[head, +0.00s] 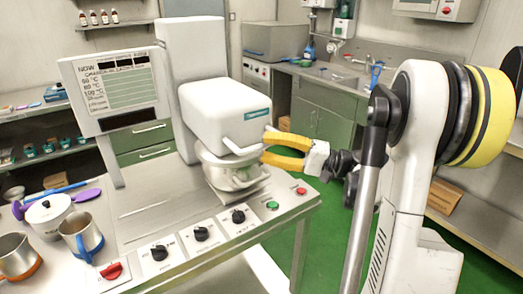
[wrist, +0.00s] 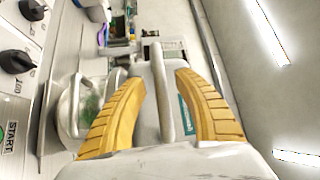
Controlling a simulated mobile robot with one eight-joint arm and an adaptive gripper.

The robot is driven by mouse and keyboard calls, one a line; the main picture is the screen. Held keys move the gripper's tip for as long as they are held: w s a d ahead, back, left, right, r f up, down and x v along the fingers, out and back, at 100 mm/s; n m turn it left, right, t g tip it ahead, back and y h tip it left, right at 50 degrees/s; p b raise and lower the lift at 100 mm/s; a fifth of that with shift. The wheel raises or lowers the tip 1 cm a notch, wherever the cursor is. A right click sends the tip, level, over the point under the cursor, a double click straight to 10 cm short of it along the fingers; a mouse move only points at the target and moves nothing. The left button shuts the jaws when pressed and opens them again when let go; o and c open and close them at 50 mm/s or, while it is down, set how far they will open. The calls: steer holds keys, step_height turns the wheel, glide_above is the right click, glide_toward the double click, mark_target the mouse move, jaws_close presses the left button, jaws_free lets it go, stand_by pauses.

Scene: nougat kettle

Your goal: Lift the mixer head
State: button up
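The white mixer head (head: 225,108) sits low over the steel kettle (head: 229,172) on the machine's top. A pale bar handle (head: 240,148) sticks out from the head's lower front. My gripper (head: 266,144) is at the head's right side, fingers pointing left towards the handle. In the wrist view the two yellow fingers are spread, one on each side of the handle (wrist: 159,95), with gaps showing on both sides. The mixer head (wrist: 172,55) is behind the handle, and the kettle (wrist: 76,110) is left of the fingers. Whether the handle touches the palm is hidden.
Black knobs (head: 200,234), a green button (head: 272,205) and a red button (head: 301,191) line the front panel. A display (head: 115,90) stands left of the head. A lidded pot (head: 48,215) and metal mugs (head: 82,237) stand at left. Green floor is open behind.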

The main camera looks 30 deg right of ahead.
steer(key=shift+w+a+r, duration=0.1)
steer(key=shift+w+a, duration=0.4)
steer(key=shift+a, duration=0.05)
jaws_close()
steer(key=shift+d, duration=0.1)
steer(key=shift+r, duration=0.1)
step_height(320, 180, up, 16)
steer(key=p, duration=1.1)
steer(key=shift+r, duration=0.25)
